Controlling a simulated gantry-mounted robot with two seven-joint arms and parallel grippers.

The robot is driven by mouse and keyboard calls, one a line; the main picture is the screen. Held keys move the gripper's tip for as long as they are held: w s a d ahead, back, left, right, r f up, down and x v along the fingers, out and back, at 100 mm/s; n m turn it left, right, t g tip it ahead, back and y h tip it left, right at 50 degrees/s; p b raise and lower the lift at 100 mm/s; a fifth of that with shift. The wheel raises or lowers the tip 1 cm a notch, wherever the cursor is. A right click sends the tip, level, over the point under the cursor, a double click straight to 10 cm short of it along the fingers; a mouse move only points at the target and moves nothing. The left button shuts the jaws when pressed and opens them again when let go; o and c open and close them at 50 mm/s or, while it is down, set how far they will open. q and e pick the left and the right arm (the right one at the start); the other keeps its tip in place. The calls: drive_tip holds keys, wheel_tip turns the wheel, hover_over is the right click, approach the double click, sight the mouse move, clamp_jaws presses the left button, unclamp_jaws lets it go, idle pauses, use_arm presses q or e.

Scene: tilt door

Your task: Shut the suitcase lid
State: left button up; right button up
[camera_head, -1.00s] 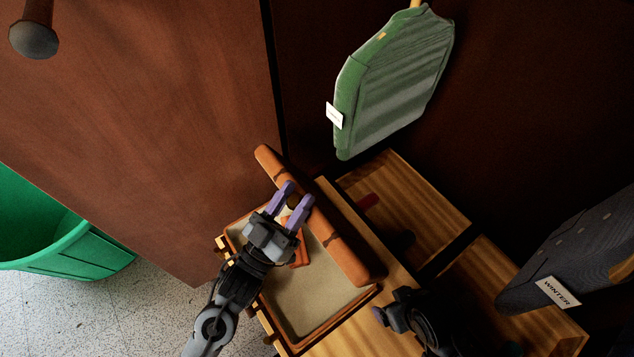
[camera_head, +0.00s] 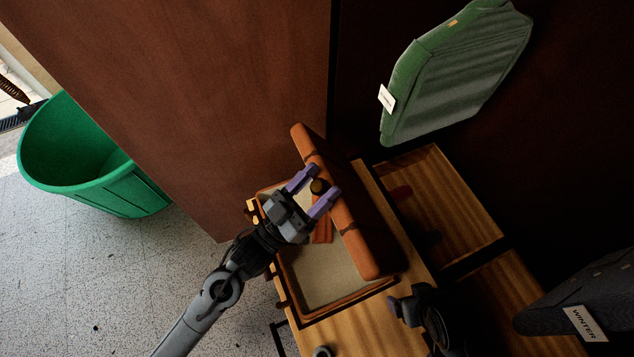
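The suitcase stands open on a wooden surface, with its beige-lined base (camera_head: 318,284) toward me. Its orange-brown lid (camera_head: 350,222) is raised steeply at the right side of the base. My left gripper (camera_head: 326,188) is open above the base, close to the lid. Its two purple fingers point at the lid, with a dark round knob-like piece between them; I cannot tell whether they touch the lid. An orange strap-like piece (camera_head: 322,228) lies under the gripper. My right gripper (camera_head: 402,305) is low at the right of the suitcase; its fingers are mostly hidden.
A green garment (camera_head: 455,75) with a white tag hangs above the lid. A dark garment tagged WINTER (camera_head: 585,305) hangs at the lower right. A large brown door panel (camera_head: 220,100) stands behind left. A green bin (camera_head: 95,165) stands on the speckled floor at the left.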

use_arm(q)
drive_tip(key=v, duration=1.1)
drive_tip(key=shift+p, duration=0.45)
drive_tip(key=shift+w, duration=0.1)
